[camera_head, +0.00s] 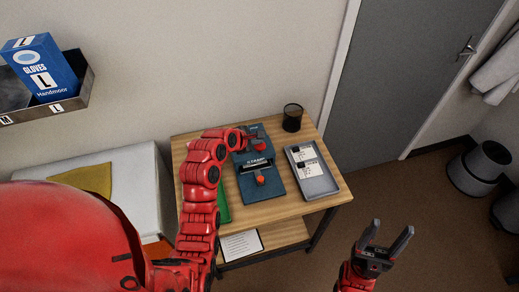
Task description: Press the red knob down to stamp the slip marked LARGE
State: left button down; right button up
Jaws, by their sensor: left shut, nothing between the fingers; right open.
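On the wooden table (285,210) lies a dark blue stamp device (249,190) with lettering on its dark bar and a red knob (260,180) at its front. A second blue piece (254,130) shows behind it, partly covered by my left arm. My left gripper (252,138) is shut and empty above this rear piece, by a red part that may be another knob; contact cannot be told. White slips (306,171) lie in a grey tray (321,187) to the right; their print is too small to read. My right gripper (385,245) is open and empty, off the table's front right.
A dark cup (292,118) stands at the table's back edge. A green item (223,206) lies left of the stamp, partly behind my arm. A paper sheet (241,245) is at the lower shelf. A glove box (40,66) sits in a wall holder.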

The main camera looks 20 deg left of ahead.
aim_at(257, 146)
pick_arm(q)
jog(key=shift+f, duration=1.45)
dwell(0.9)
jog(key=shift+r+p, duration=1.45)
jog(key=shift+r, duration=0.55)
jog(key=shift+r+p, duration=0.5)
jog(key=shift+r, duration=0.15)
notch_tip(257, 146, up, 5)
jog(key=p, duration=0.3)
jog(key=shift+f, duration=0.1)
jog(key=shift+f, duration=0.1)
